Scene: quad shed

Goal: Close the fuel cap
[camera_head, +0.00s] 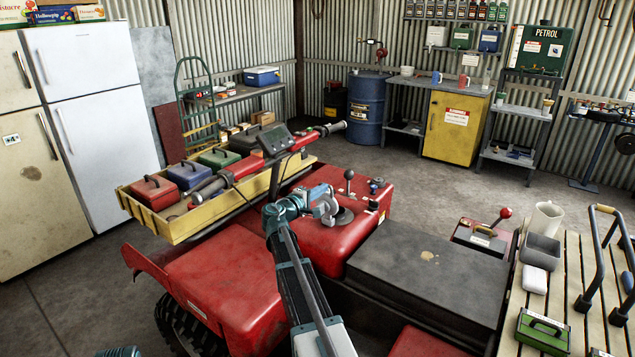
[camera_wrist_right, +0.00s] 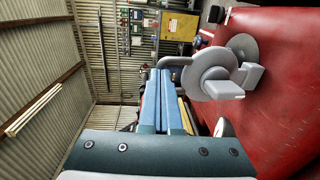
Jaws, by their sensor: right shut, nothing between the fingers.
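The grey fuel cap (camera_head: 328,207) stands tilted up on its hinge at the filler on the red tank (camera_head: 305,232), beside the grey round filler neck (camera_head: 344,217). In the right wrist view the cap (camera_wrist_right: 208,73) is a grey disc with a tab, and the neck (camera_wrist_right: 244,46) is partly hidden behind it. My right gripper (camera_head: 319,192) is shut and empty, close beside the raised cap. Its blue fingers (camera_wrist_right: 165,100) show in the wrist view to the left of the cap; whether they touch it I cannot tell.
A black-knobbed lever (camera_head: 348,181) rises just behind the filler. A black seat (camera_head: 425,273) is to the right. The air above the tank is free.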

